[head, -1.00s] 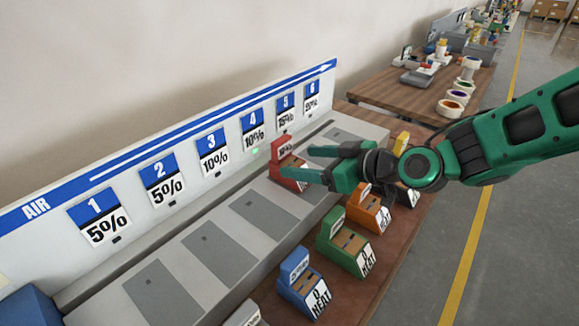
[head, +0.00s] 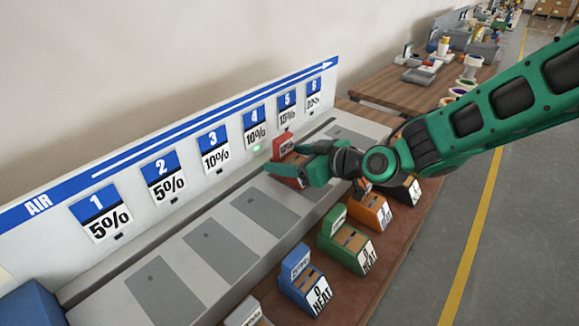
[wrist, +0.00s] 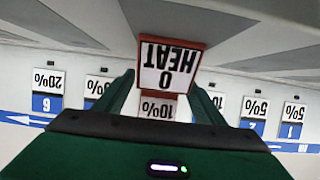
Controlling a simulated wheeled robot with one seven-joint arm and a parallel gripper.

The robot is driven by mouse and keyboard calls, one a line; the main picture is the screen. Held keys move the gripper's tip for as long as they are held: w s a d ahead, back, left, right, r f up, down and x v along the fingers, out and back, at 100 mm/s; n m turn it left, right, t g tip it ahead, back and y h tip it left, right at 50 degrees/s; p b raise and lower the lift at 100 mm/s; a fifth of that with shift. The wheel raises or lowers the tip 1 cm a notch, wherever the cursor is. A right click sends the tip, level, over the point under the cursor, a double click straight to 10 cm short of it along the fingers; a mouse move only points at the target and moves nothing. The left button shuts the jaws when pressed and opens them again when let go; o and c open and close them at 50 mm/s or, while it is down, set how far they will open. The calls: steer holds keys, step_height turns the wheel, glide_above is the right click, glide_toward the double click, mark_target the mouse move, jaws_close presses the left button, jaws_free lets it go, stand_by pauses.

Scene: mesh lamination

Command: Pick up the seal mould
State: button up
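A red mould (head: 284,143) sits on the grey ledge below the sign marked 4. Its name is too small to read, so I cannot confirm that it is the seal mould. My gripper (head: 287,160) is at the red mould, with its fingers open on either side and hiding part of it. In the wrist view the red mould (wrist: 171,66) stands between the fingertips, its white "0 HEAT" label upside down. The left finger shows a gap to it; contact on the right side is unclear.
A blue mould (head: 303,280), a green mould (head: 347,240) and an orange mould (head: 370,208) stand in a row on the brown table (head: 375,270). A black mould (head: 405,191) is behind them. The numbered air panel (head: 200,150) rises behind the ledge.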

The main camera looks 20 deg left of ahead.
steer(key=c, duration=1)
steer(key=shift+c, duration=1)
steer(key=shift+r, duration=0.1)
